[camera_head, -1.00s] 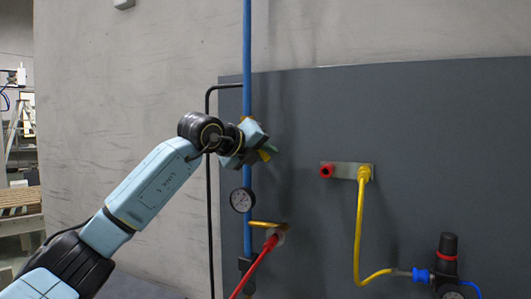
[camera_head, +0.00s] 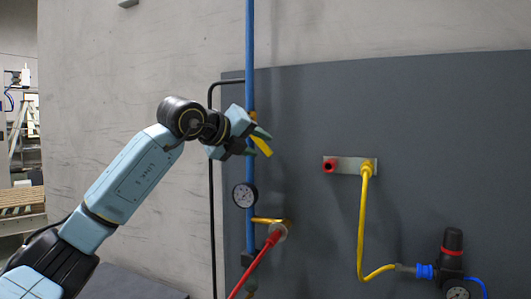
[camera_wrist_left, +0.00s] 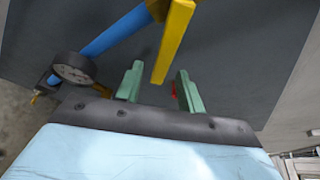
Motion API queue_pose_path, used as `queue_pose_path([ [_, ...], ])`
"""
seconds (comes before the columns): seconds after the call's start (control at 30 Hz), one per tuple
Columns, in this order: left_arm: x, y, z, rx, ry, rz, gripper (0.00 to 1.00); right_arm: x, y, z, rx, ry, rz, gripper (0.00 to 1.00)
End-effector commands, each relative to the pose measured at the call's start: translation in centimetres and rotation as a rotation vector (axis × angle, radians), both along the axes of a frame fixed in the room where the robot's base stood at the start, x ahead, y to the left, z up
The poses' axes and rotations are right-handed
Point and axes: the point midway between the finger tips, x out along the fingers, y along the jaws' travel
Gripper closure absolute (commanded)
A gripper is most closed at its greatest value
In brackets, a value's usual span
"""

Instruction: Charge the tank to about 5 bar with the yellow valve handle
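The yellow valve handle (camera_head: 262,142) sits on the blue vertical pipe (camera_head: 249,60) and slants down to the right. My left gripper (camera_head: 258,142) is at the handle, with its green fingertips on either side of it. In the left wrist view the handle (camera_wrist_left: 174,40) reaches down between the two open fingers (camera_wrist_left: 159,88), with visible gaps to both. The round pressure gauge (camera_head: 244,195) is lower on the pipe; it also shows in the left wrist view (camera_wrist_left: 73,68). Its reading is too small to tell. No tank is recognisable. My right gripper is out of view.
Below the gauge is a yellow lever or pipe piece (camera_head: 268,221) and a red hose (camera_head: 256,264). On the dark panel (camera_head: 430,120) are a red port (camera_head: 329,166), a yellow hose (camera_head: 362,220) and a black regulator (camera_head: 452,255). A black pipe (camera_head: 211,180) runs left of the blue one.

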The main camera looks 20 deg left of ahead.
Motion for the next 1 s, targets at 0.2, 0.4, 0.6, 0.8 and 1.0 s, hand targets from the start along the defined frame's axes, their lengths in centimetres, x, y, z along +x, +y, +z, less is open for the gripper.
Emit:
queue_pose_path([
  [0.2,-4.6,1.5,1.2,0.001,-0.004,0.002,0.62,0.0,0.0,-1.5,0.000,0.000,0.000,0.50],
  [0.4,-7.1,2.3,2.1,0.000,-0.002,0.000,0.62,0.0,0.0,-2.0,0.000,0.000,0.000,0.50],
  [0.6,-7.9,2.5,2.3,0.000,0.000,0.000,0.62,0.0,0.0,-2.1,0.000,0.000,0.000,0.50],
  [0.8,-7.9,2.5,2.4,0.000,0.000,0.000,0.62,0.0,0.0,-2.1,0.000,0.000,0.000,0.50],
  [1.0,-7.9,2.5,2.3,0.000,0.000,0.000,0.62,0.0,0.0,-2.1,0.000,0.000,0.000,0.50],
])
